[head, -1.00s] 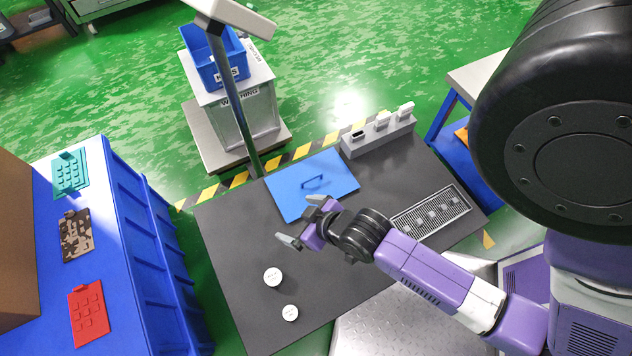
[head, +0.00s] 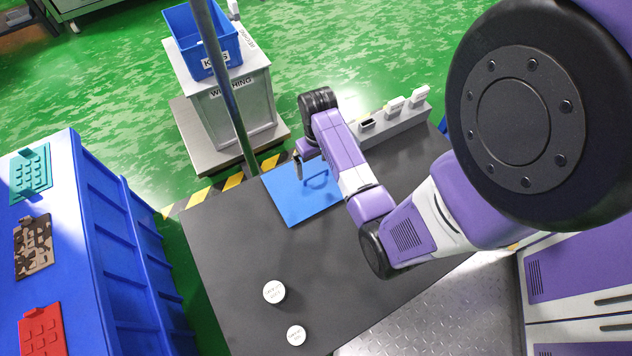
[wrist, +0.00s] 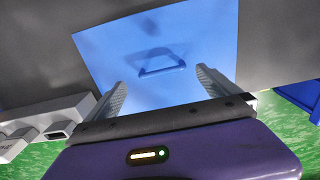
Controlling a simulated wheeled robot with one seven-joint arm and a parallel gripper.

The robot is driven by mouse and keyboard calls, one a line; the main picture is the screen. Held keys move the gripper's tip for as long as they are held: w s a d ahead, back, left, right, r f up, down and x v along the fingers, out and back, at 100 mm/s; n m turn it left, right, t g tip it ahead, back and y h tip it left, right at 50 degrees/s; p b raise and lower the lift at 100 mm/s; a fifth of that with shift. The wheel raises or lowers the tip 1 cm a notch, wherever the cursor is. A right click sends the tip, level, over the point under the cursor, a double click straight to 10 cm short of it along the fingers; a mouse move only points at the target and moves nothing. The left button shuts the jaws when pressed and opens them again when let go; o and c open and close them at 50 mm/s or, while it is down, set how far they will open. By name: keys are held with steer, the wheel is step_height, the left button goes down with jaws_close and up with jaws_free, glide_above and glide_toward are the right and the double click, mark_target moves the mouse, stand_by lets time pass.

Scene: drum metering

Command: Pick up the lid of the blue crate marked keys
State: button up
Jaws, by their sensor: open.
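The flat blue lid (head: 292,205) lies on the dark table, partly hidden by my arm in the head view. Its raised handle (head: 317,180) stands near its middle. In the wrist view the lid (wrist: 200,40) fills the centre, with the handle (wrist: 162,70) just beyond my fingertips. My gripper (wrist: 158,85) is open and empty, its fingers on either side of the handle's line, apart from it. In the head view my gripper (head: 298,165) is over the lid's far edge. The open blue crate marked KEYS (head: 200,45) stands on a grey box behind the table.
Two round white discs (head: 274,292) lie on the table (head: 225,250) near its front. A grey block with slots (head: 395,125) stands at the back right. A thin pole (head: 228,90) rises behind the table. The table's left part is clear.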

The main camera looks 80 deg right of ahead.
mark_target(316, 173)
steer(key=f+b, duration=0.2)
steer(key=f, duration=0.4)
steer(key=shift+w, duration=0.2)
steer(key=c, duration=1.7)
steer(key=shift+r, duration=0.1)
